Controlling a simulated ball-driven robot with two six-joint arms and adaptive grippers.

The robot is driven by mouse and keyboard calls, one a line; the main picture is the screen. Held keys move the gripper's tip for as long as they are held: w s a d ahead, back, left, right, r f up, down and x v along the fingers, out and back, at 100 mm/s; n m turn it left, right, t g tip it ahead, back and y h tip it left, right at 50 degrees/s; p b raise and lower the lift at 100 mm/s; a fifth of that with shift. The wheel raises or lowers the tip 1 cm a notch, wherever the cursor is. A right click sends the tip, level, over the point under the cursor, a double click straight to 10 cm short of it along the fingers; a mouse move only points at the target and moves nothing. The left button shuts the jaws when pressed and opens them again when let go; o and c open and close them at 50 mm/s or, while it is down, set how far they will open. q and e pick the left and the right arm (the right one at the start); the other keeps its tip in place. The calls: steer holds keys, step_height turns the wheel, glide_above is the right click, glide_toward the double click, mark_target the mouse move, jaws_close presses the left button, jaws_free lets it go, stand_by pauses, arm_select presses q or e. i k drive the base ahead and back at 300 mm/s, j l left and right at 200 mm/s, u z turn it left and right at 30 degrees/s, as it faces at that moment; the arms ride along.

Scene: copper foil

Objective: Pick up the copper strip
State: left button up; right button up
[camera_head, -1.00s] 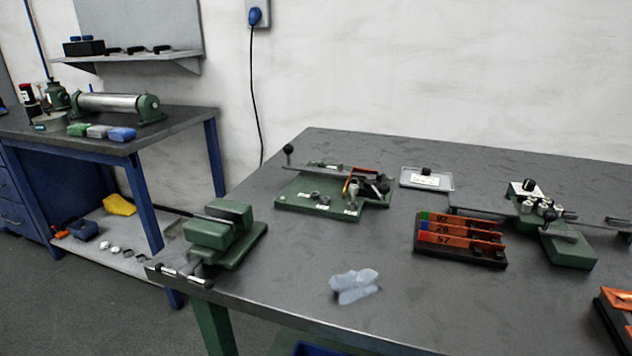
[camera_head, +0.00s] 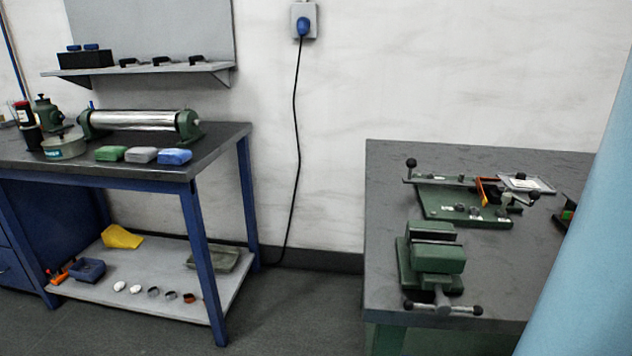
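I cannot make out a loose copper strip for certain. A small orange piece (camera_head: 486,191) stands on the green bench fixture (camera_head: 465,205) on the right-hand table; it is too small to tell whether it is copper strip. The black strip rack at the right edge is mostly hidden behind a large pale blue shape (camera_head: 590,240) close to the camera; only its green-marked corner (camera_head: 566,214) shows. Neither of my grippers is in view.
A green vise (camera_head: 432,258) stands at the near left corner of the right-hand table (camera_head: 390,180). The left bench (camera_head: 30,152) carries a roller machine (camera_head: 140,118) and three coloured blocks. Its lower shelf (camera_head: 160,320) holds small parts. Open floor lies between the tables.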

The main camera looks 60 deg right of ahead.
mark_target(483, 196)
steer(key=i+j, duration=0.15)
steer(key=i, duration=0.25)
steer(key=i+j, duration=0.15)
steer(key=i, duration=0.3)
steer(key=i+z, duration=0.2)
steer(key=z, duration=0.2)
steer(key=i+z, duration=0.2)
steer(key=z, duration=0.2)
steer(key=i+j+z, duration=0.1)
steer(key=z, duration=0.35)
steer(key=i+z, duration=0.15)
steer(key=z, duration=0.3)
steer(key=i+z, duration=0.15)
steer(key=z, duration=0.3)
steer(key=i+j+z, duration=0.1)
steer(key=z, duration=0.35)
steer(key=i+j+z, duration=0.1)
steer(key=z, duration=0.35)
steer(key=i+j+z, duration=0.1)
steer(key=z, duration=0.35)
steer(key=j+z, duration=0.25)
steer(key=z, duration=0.25)
